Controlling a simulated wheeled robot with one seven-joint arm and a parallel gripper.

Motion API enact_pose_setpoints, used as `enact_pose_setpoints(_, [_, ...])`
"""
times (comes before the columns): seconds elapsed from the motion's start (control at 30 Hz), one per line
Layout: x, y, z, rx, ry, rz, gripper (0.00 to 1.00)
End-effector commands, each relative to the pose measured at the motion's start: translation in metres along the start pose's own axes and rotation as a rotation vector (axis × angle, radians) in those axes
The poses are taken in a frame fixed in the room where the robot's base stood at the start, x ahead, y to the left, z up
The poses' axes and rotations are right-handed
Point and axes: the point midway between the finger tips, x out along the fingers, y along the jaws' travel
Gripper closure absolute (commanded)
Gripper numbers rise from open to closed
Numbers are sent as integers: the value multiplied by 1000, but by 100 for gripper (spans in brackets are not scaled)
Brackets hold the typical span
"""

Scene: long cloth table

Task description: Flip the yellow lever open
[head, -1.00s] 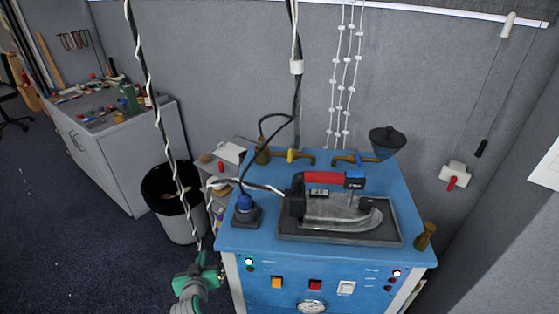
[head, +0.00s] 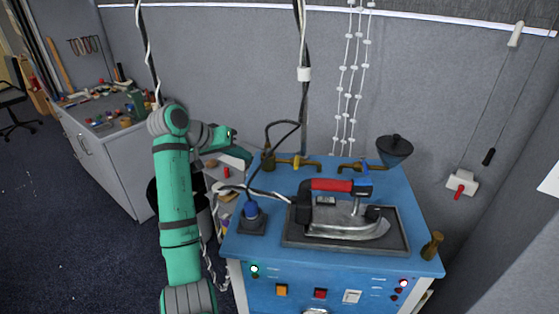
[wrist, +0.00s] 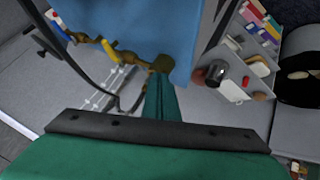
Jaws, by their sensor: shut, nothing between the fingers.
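The yellow lever (head: 296,162) sits on a brass tap (head: 311,165) at the back left of the blue bench. It also shows in the wrist view (wrist: 110,50), as a small yellow piece on the brass pipe. My gripper (head: 246,158) is shut and empty. It is just left of the bench's back left corner, apart from the lever. In the wrist view my green fingers (wrist: 161,100) point toward the brass end fitting (wrist: 161,63), with the lever up and to the left of them. Whether the fingers touch the fitting cannot be told.
An iron with a red handle (head: 331,184) lies on a dark tray (head: 295,239) on the bench. A blue-handled tap (head: 362,166) and a dark funnel (head: 394,150) stand right of the lever. Black cables (head: 279,125) hang near it. A bin and small shelf are left.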

Motion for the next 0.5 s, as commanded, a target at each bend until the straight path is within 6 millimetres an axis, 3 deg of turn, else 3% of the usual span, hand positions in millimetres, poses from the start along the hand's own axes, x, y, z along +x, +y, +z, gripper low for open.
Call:
enact_pose_setpoints(0.1, [-10,36,-8,16,-102,22,100])
enact_pose_setpoints(0.2, [-16,53,-9,18,-161,30,100])
enact_pose_setpoints(0.5, [-20,64,-8,19,-202,35,100])
